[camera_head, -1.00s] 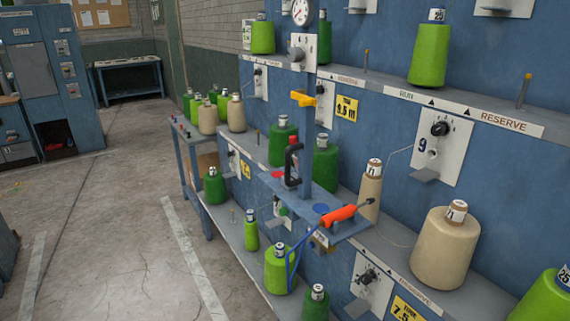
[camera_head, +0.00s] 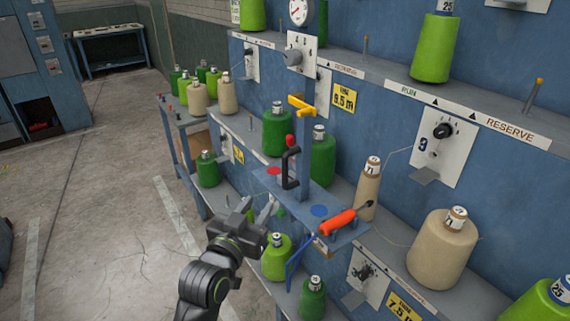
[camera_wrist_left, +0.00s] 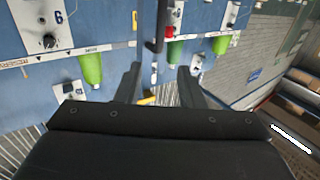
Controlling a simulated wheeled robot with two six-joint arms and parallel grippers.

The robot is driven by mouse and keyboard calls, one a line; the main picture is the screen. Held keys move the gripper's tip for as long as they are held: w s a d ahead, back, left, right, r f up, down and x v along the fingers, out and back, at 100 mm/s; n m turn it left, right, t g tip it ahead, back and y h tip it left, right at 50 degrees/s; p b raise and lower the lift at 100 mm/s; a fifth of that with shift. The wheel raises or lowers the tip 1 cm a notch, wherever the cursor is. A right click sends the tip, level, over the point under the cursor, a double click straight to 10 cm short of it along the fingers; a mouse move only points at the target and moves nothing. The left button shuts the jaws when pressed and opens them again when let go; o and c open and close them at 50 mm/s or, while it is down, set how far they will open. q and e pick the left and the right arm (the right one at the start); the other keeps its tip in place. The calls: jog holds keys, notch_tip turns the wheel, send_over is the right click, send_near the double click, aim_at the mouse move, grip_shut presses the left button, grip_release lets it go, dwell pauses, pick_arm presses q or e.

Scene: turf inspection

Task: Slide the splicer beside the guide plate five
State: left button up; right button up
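An orange-handled tool with a dark tip (camera_head: 345,218), which looks like the splicer, lies on a small blue-grey tray (camera_head: 300,207) in the head view. A blue loop hangs below it. My left gripper (camera_head: 260,204) is open and empty, left of the tray and apart from the tool. Its spread fingers also show in the left wrist view (camera_wrist_left: 158,85), with nothing between them. White guide plates are on the blue wall; one reads 9 (camera_head: 443,145) and one reads 6 (camera_wrist_left: 42,28). I cannot make out a plate numbered five. My right gripper is not in view.
A post with a yellow top (camera_head: 303,105) and a black handle (camera_head: 290,168) rise from the tray. Green cones (camera_head: 278,130) and beige cones (camera_head: 443,250) stand on the shelves close around. The floor (camera_head: 105,220) at the left is clear.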

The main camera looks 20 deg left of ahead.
aim_at(284, 168)
pick_arm(q)
jog(key=w+p, duration=0.1)
jog(key=w, duration=0.4)
jog(key=w+p, duration=0.1)
jog(key=w, duration=0.4)
jog(key=w+d+p, duration=0.1)
jog(key=w+p, duration=0.1)
jog(key=w, duration=0.3)
jog(key=shift+w+d, duration=0.15)
jog(key=shift+w, duration=0.85)
grip_shut()
